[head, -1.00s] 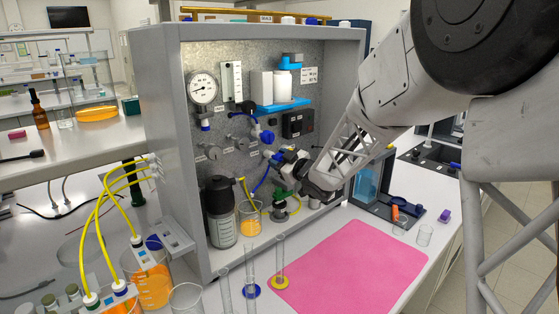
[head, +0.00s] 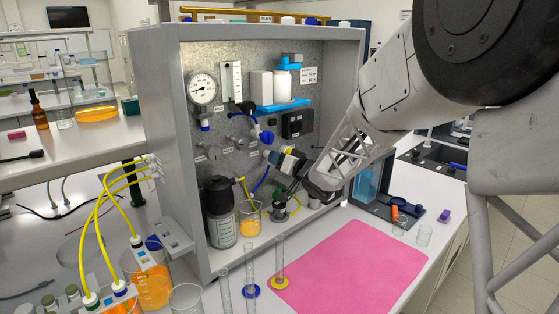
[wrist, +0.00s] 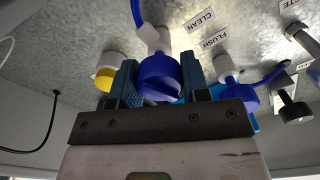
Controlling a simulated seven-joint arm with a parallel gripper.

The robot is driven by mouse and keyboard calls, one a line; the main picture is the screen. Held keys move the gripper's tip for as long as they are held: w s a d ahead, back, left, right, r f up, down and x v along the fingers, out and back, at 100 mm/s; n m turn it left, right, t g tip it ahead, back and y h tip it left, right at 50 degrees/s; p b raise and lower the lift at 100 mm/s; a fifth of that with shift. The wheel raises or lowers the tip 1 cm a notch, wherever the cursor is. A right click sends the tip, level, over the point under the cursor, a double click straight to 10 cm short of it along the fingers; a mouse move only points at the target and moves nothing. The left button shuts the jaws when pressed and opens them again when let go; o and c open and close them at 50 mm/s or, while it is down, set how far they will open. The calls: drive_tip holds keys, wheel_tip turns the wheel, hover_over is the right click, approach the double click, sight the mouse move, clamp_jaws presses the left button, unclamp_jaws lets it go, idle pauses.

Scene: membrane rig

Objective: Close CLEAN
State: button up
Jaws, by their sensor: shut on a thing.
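My gripper (wrist: 162,84) is shut on a blue knob (wrist: 158,76) in the wrist view, with one blue-padded finger on each side. The knob sits on a white fitting (wrist: 152,40) on the metal panel, with a blue tube running up beside it. A CLEAN label (wrist: 200,20) is to the upper right of the held knob. A FLUSH label (wrist: 214,40) lies closer to a second blue knob (wrist: 241,98) on the right, which is free. In the head view my gripper (head: 286,162) reaches the panel; the hand partly hides the held knob.
A yellow-and-white fitting (wrist: 105,76) stands just left of my fingers. A black knob (wrist: 294,110) is at the right. Below my gripper are a dark-capped bottle (head: 220,215) and a beaker of orange liquid (head: 250,218). A pink mat (head: 350,268) lies clear in front.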

drive_tip(key=shift+m, duration=1.7)
drive_tip(key=o, duration=0.9)
drive_tip(key=shift+o, duration=0.2)
drive_tip(key=shift+s+d, duration=0.15)
drive_tip(key=v, duration=0.7)
drive_tip(key=shift+s+d, duration=0.2)
